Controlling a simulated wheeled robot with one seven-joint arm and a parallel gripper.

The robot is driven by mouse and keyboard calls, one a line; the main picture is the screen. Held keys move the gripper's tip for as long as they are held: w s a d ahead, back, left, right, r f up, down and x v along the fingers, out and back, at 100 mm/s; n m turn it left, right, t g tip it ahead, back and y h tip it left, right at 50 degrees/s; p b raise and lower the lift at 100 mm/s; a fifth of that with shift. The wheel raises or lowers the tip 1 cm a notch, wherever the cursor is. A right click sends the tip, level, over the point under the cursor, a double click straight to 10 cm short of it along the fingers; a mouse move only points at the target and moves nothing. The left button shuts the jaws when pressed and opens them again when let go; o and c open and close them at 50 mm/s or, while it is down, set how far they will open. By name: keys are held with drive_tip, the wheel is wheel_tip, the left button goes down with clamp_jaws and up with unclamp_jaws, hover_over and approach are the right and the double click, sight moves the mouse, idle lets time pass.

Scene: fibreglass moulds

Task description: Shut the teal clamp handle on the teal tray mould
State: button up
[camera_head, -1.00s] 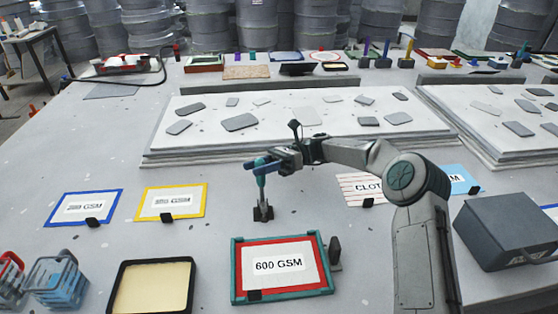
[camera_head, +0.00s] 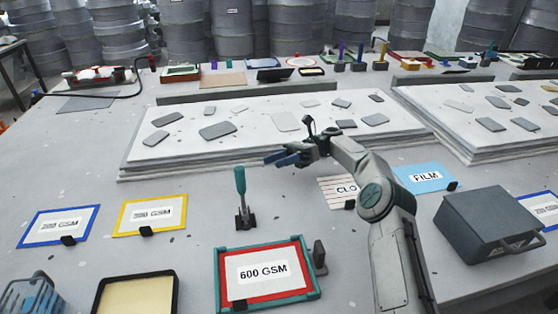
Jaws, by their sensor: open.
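The teal clamp handle (camera_head: 240,181) stands upright on its small dark base (camera_head: 245,219), in the middle of the table. The teal tray mould (camera_head: 221,287) lies just in front of it, with a red-bordered card marked 600 GSM (camera_head: 264,271) in it. My gripper (camera_head: 276,159) is open and empty, with blue fingers pointing left. In the picture it is above and to the right of the handle top, with a gap between them.
A white slab with grey plates (camera_head: 150,166) lies behind my gripper. A dark grey box (camera_head: 487,225) stands at right. Blue (camera_head: 33,239) and yellow (camera_head: 122,228) framed cards lie at left. A small dark block (camera_head: 319,254) stands at the mould's right side.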

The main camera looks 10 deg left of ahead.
sight(242, 190)
drive_tip(key=c, duration=0.9)
drive_tip(key=shift+n, duration=0.3)
clamp_jaws()
drive_tip(key=d+f+n+t+y+b, duration=0.3)
drive_tip(key=n+t+y+b, duration=0.1)
drive_tip(key=n+t, duration=0.6)
drive_tip(key=shift+n+g, duration=0.4)
drive_tip(key=shift+g, duration=0.3)
drive_tip(key=x, duration=0.8)
drive_tip(key=shift+r, duration=0.25)
drive_tip(key=shift+s+a+r, duration=0.15)
drive_tip(key=shift+s+r, duration=0.1)
drive_tip(key=shift+s, duration=0.4)
drive_tip(key=shift+s+a+r, duration=0.1)
drive_tip(key=shift+s+r, duration=0.1)
drive_tip(key=shift+s, duration=0.45)
drive_tip(key=shift+s+a+r, duration=0.15)
drive_tip(key=shift+s+r, duration=0.1)
drive_tip(key=shift+s, duration=0.4)
